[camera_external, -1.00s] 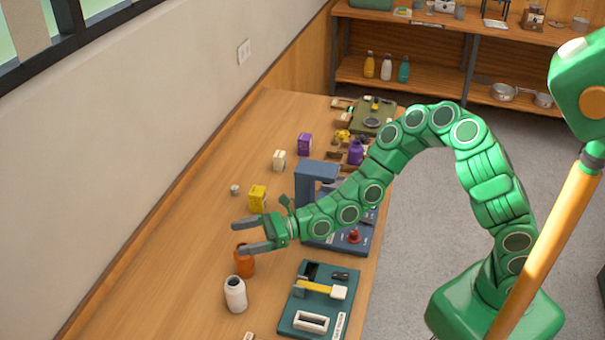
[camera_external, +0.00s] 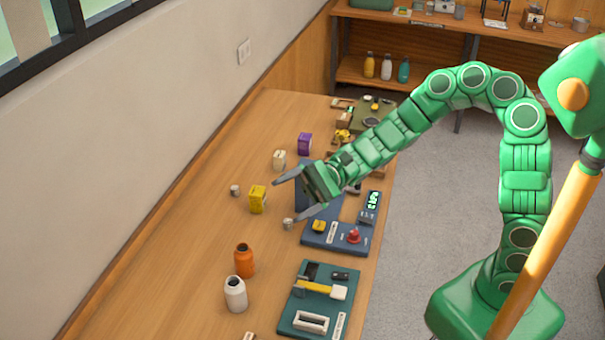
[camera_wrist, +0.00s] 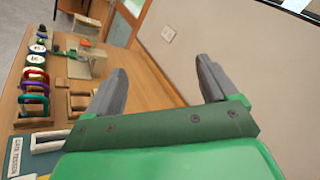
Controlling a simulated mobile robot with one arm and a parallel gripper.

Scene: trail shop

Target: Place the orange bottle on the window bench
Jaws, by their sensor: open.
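The orange bottle (camera_external: 244,262) stands upright on the long wooden bench (camera_external: 190,270) along the wall below the window. A white bottle (camera_external: 236,294) stands just in front of it. My gripper (camera_external: 288,198) is open and empty above the bench, farther back and to the right of the orange bottle, clear of it. In the wrist view the two grey fingers of my gripper (camera_wrist: 160,72) are spread with nothing between them. The orange bottle cannot be made out in the wrist view.
A yellow box (camera_external: 257,199) stands beside my gripper. A blue board (camera_external: 340,238) and a teal tool board (camera_external: 318,300) lie along the bench's right edge. A purple box (camera_external: 305,143) stands farther back. The bench's left part is mostly bare.

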